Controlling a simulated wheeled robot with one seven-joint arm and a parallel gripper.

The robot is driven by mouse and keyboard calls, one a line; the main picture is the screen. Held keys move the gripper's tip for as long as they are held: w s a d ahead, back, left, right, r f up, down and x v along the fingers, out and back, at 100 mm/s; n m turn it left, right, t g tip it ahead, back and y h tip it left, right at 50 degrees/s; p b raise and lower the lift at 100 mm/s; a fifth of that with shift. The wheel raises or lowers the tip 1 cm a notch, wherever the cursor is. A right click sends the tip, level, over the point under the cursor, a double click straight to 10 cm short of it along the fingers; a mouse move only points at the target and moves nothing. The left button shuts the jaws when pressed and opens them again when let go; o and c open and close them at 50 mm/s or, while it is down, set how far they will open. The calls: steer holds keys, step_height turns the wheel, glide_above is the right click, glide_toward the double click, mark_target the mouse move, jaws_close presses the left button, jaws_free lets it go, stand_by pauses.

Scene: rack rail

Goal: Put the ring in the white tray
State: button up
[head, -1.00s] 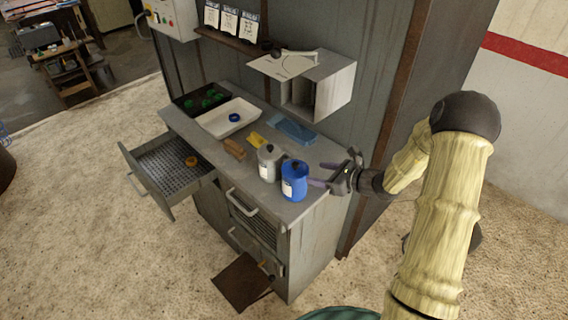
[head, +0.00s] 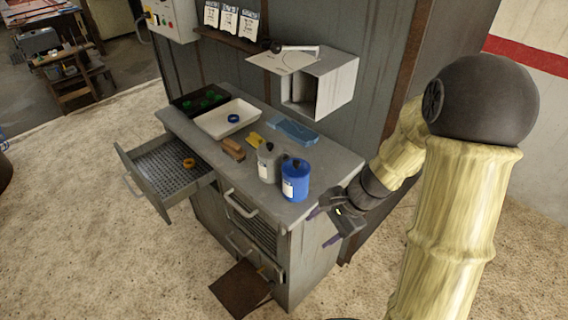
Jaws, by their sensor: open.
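An orange ring (head: 188,163) lies on the perforated floor of the open drawer (head: 170,180) at the left of the cabinet. The white tray (head: 212,129) is on the counter top, with a blue ring (head: 233,118) inside it. My gripper (head: 323,227) is open and empty at the right front of the cabinet, below the counter's edge and to the right of the blue canister. It is well apart from both rings and the tray.
A blue canister (head: 295,181), a grey canister (head: 268,165), a brown block (head: 233,149), a yellow object (head: 255,140) and a blue tray (head: 295,131) stand on the counter (head: 335,165). A black tray (head: 186,103) with green items is at the back left. A box shelf (head: 335,88) hangs above.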

steer(key=s+d+n+t+h+b, duration=0.2)
steer(key=s+d+n+h+b, duration=0.2)
steer(key=n, duration=0.7)
steer(key=shift+s+d+r+h, duration=0.4)
steer(key=shift+s+d+h, duration=0.55)
steer(key=shift+s, duration=0.2)
